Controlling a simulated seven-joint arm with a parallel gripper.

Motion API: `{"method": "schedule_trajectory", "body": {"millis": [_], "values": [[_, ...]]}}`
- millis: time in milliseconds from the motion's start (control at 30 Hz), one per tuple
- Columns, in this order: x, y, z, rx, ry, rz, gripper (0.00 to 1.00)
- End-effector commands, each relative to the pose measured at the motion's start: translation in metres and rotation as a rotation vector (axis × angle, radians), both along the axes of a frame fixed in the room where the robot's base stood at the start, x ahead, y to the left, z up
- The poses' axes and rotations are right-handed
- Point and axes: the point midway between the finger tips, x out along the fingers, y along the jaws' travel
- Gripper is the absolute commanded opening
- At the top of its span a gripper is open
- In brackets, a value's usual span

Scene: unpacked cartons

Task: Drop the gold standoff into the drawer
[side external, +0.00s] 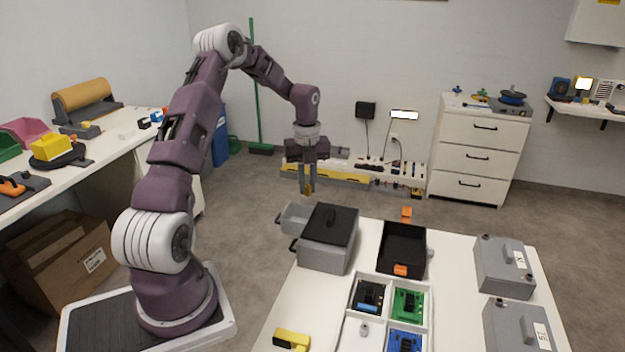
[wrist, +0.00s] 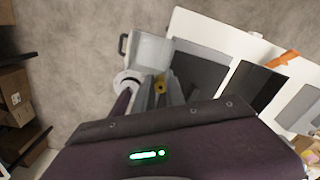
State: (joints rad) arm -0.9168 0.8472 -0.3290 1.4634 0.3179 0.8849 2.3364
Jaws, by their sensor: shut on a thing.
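My gripper (side external: 307,188) is shut on the gold standoff (side external: 308,188), a small gold piece between the fingertips. The gripper points down and holds it in the air, above the level of the table. The standoff also shows in the wrist view (wrist: 160,87). The drawer (side external: 294,218) is a light grey open box sticking out to the left from a grey cabinet with a dark lid (side external: 328,246). In the side view the gripper appears just above the drawer. In the wrist view the open drawer (wrist: 148,50) lies just beyond the fingers, and its inside looks empty.
A black bin (side external: 402,247) with orange handles stands right of the cabinet. A white divided tray (side external: 383,318) holds circuit boards. Grey boxes (side external: 504,264) stand at the table's right, and a yellow tool (side external: 291,339) lies at the front. A white chest of drawers (side external: 483,150) stands behind.

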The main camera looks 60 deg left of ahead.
Motion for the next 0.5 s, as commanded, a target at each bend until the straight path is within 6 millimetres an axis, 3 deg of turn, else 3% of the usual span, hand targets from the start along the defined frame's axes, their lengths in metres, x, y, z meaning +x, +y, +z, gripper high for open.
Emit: {"method": "schedule_trajectory", "body": {"millis": [200,467,500], "values": [[0.0,0.0,-0.022,0.001,0.001,-0.001,0.0],[0.0,0.0,-0.025,0.002,-0.001,0.0,0.0],[0.0,0.0,-0.025,0.002,-0.001,-0.001,0.17]]}}
